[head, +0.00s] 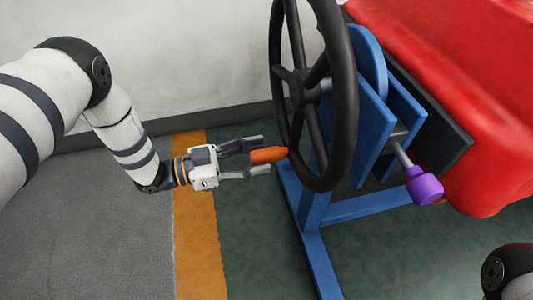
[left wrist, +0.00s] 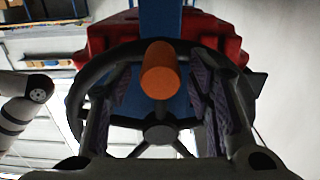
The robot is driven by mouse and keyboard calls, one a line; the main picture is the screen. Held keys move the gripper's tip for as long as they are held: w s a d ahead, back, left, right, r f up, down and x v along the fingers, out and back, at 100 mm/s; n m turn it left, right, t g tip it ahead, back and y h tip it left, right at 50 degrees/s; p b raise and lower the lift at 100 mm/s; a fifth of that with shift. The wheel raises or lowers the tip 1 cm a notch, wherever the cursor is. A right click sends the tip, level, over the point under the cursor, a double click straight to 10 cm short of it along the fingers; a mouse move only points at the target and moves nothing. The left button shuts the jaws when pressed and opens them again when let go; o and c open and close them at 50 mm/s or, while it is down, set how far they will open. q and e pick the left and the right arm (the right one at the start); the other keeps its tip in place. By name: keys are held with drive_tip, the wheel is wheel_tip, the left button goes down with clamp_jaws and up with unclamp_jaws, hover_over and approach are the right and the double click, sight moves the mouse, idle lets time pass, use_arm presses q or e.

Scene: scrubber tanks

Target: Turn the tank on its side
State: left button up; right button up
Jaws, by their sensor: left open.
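The red tank (head: 450,90) is on a blue stand (head: 318,250) at the right of the head view. It shows behind the wheel in the left wrist view (left wrist: 215,38). A black handwheel (head: 347,110) is mounted on the stand, and an orange handle (head: 268,156) sticks out from its rim toward my left gripper. My left gripper (head: 259,157) is open, with its fingers on either side of the orange handle. In the left wrist view the handle (left wrist: 160,72) lies between the spread fingers, with space on both sides. My right gripper is out of view.
A purple knob (head: 424,186) on a metal rod sticks out from the blue bracket, right of the wheel. A pale wall (head: 180,50) stands behind. The grey floor with an orange stripe (head: 195,230) is clear.

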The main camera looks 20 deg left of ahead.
use_arm(q)
drive_tip(key=shift+x, duration=1.35)
clamp_jaws()
